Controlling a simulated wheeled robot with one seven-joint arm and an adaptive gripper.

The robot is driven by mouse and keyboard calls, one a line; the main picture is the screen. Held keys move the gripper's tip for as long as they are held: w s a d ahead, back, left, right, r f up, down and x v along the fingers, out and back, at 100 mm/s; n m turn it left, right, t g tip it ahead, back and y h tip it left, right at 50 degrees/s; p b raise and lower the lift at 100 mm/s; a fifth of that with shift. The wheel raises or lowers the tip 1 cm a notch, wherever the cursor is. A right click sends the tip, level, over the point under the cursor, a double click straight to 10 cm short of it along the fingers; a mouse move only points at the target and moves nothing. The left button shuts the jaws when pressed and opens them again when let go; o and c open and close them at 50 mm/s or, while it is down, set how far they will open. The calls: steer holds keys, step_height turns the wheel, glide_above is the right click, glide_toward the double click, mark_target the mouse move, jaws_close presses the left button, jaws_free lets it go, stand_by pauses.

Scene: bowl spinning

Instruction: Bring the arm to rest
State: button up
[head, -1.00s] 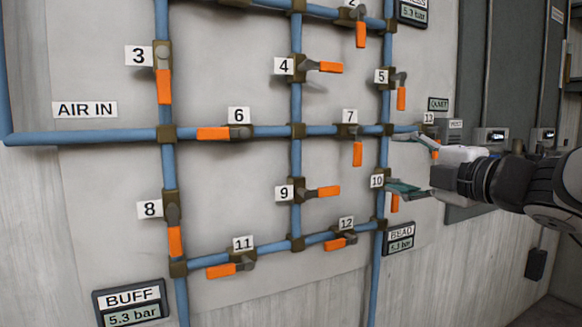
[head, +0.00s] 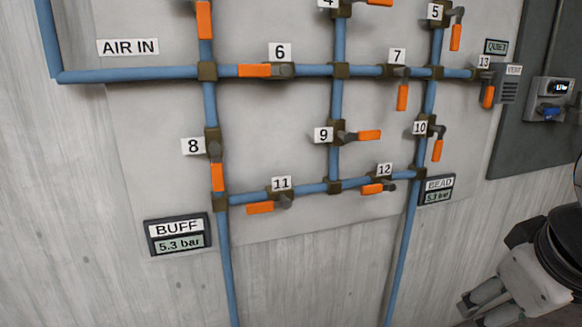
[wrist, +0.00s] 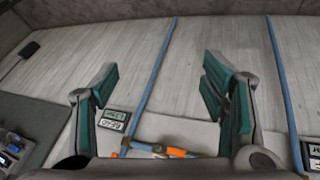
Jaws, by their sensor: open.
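My gripper (wrist: 160,95) is open and empty in the wrist view, its two green-padded fingers wide apart. In the head view my arm's end is at the lower right, pointing down and left, below and to the right of the pipe panel and apart from it. The fingertips are partly cut off by the lower frame edge there. Nothing is between the fingers except the background wall and a blue pipe behind.
A wall panel holds blue pipes (head: 130,76) with orange-handled valves, such as valve 10 (head: 437,150).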

steer(key=s+a+f+m+g+y, duration=0.1)
steer(key=s+a+f+g, duration=0.2)
steer(key=s, duration=0.4)
steer(key=s+a+f+m+g+y, duration=0.1)
steer(key=s+a+g+y, duration=0.1)
steer(key=s+a, duration=0.4)
step_height(320, 180, up, 29)
steer(key=d+t+p, duration=0.2)
steer(key=t+p, duration=0.2)
steer(key=p, duration=2.3)
steer(key=shift+r, duration=0.15)
